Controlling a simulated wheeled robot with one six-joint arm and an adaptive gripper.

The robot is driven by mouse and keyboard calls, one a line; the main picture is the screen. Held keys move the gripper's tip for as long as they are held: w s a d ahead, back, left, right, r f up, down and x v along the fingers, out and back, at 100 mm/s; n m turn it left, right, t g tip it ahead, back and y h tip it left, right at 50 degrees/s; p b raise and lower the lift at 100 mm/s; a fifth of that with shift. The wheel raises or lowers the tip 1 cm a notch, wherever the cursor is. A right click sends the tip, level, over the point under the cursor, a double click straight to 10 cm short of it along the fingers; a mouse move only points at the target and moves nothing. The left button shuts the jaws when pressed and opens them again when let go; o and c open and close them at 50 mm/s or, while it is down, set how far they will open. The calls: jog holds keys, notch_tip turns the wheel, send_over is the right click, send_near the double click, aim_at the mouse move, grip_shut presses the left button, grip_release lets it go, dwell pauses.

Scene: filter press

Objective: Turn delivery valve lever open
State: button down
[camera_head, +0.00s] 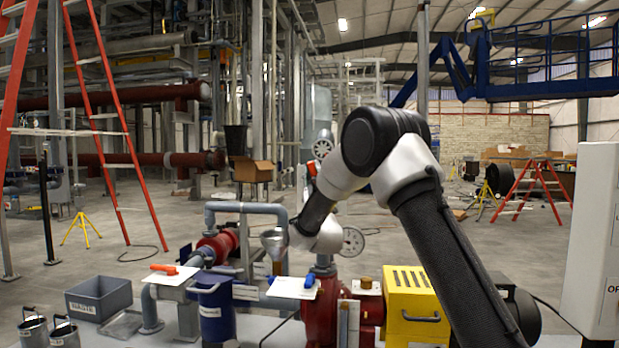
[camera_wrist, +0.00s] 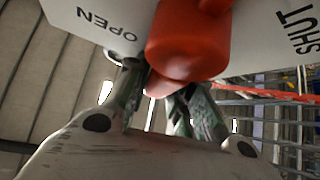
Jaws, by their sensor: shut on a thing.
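A red lever (camera_wrist: 189,42) with a rounded, thick body fills the top middle of the wrist view. It stands in front of a white plate (camera_wrist: 105,22) marked OPEN on the left and SHUT on the right; the lettering appears turned over. My gripper (camera_wrist: 160,86) is shut on the lever's narrower end, with one finger on each side. The lever lies between the two words. In the head view my arm hides the gripper, and I cannot make out this lever clearly there.
An orange-red lever (camera_head: 164,269) and a blue lever (camera_head: 306,281) sit on white plates over the pipework. A blue bucket (camera_head: 211,308), a grey waste bin (camera_head: 99,298) and a yellow box (camera_head: 413,301) crowd the bench.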

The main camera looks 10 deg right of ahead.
jog(key=shift+s+d+r+m+g+h, duration=0.15)
jog(key=shift+d+m+g+h, duration=0.15)
jog(key=shift+m+h, duration=1.2)
jog(key=shift+s+d+f+m+g+h, duration=0.15)
jog(key=shift+d+m+h, duration=0.25)
jog(key=shift+m+h, duration=1.1)
jog(key=shift+s+d+r+m+g+h, duration=0.1)
jog(key=shift+d+m+g+h, duration=0.2)
jog(key=shift+m+h, duration=1.2)
jog(key=shift+d+m, duration=0.1)
jog(key=shift+m, duration=0.2)
jog(key=c, duration=1.2)
grip_release()
jog(key=shift+c, duration=0.2)
jog(key=v, duration=1.2)
